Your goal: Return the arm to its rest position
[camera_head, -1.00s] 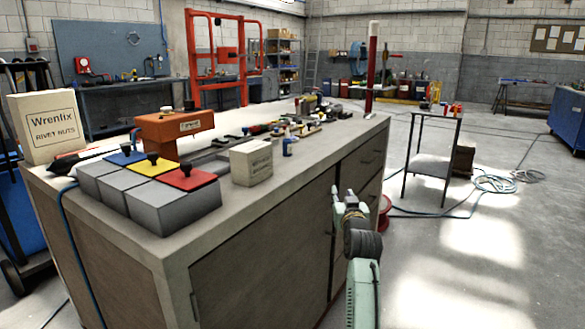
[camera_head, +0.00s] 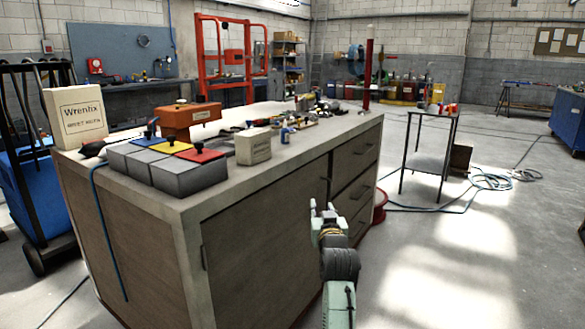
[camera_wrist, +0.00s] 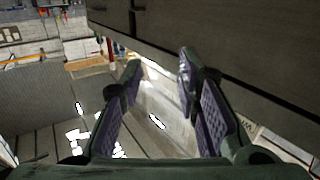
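My gripper (camera_head: 323,211) is at the end of my green and dark arm, low in front of the workbench's drawer side in the head view. In the wrist view my gripper (camera_wrist: 160,75) shows two fingers with purple pads spread apart, with nothing between them but the floor beyond. The grey-brown workbench (camera_head: 262,238) stands to the left of my arm. Its cabinet face (camera_wrist: 230,50) runs along the top right of the wrist view, near the right finger. I cannot tell whether they touch.
The bench top holds a Wrenfix box (camera_head: 76,116), several grey bins with coloured lids (camera_head: 190,176), an orange tool (camera_head: 186,119) and a small box (camera_head: 253,146). A small metal table (camera_head: 431,160) stands right. A hose (camera_head: 487,181) lies on the floor. Open floor lies to my right.

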